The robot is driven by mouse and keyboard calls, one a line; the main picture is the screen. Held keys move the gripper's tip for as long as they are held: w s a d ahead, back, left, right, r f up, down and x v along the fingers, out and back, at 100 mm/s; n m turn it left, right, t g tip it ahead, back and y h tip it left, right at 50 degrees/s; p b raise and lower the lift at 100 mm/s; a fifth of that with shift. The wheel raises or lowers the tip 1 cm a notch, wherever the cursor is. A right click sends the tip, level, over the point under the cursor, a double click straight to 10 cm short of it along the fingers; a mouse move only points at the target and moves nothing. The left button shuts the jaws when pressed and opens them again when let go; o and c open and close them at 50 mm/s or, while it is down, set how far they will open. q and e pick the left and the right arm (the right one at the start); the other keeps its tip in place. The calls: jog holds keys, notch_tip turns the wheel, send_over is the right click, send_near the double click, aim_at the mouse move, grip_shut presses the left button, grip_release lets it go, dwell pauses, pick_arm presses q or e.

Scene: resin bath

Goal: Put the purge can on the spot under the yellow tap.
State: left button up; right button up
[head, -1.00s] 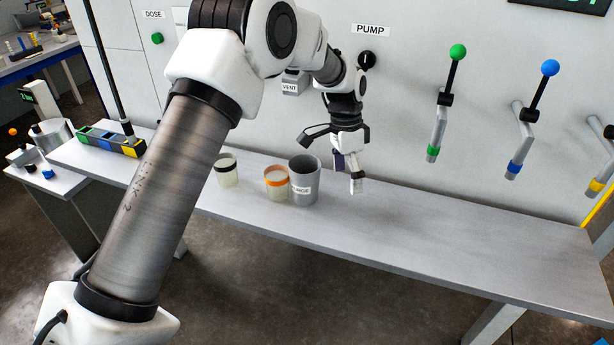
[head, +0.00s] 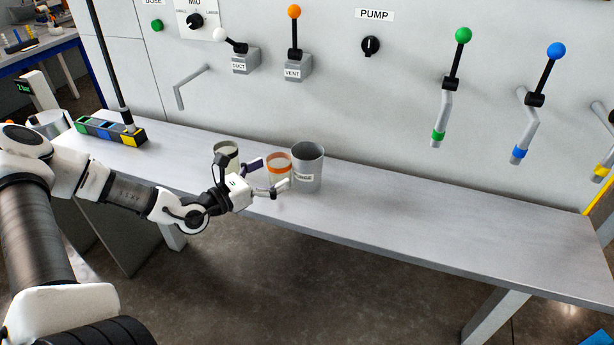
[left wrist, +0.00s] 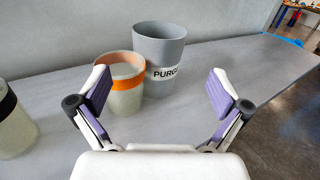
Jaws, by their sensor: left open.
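The purge can (head: 308,165) is a grey open can with a PURGE label, upright on the bench; it also shows in the left wrist view (left wrist: 160,48). My left gripper (head: 267,177) is open and empty, low over the bench's front side, left of the can. In the left wrist view its purple-padded fingers (left wrist: 161,95) are spread, with the can beyond them and apart from them. An orange-banded cup (left wrist: 122,90) stands close beside the can, nearer the left finger. The yellow-banded tap (head: 600,174) is at the far right edge of the head view. The spot under it is not visible. My right gripper is out of view.
A black-banded cup (head: 226,150) stands left of the orange-banded one, partly behind my gripper. The green (head: 439,135) and blue (head: 518,154) taps hang on the wall above the bench. The bench (head: 430,215) is clear right of the can. A coloured block rack (head: 105,131) sits at left.

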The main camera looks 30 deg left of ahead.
aim_at(295, 161)
pick_arm(q)
jog(key=b+x, duration=0.1)
jog(key=x, duration=0.4)
jog(key=p+x, duration=0.1)
jog(key=x, duration=0.4)
jog(key=shift+w+f, duration=0.1)
jog(key=shift+f, duration=0.05)
jog(key=c, duration=1.7)
jog(key=shift+c, duration=0.2)
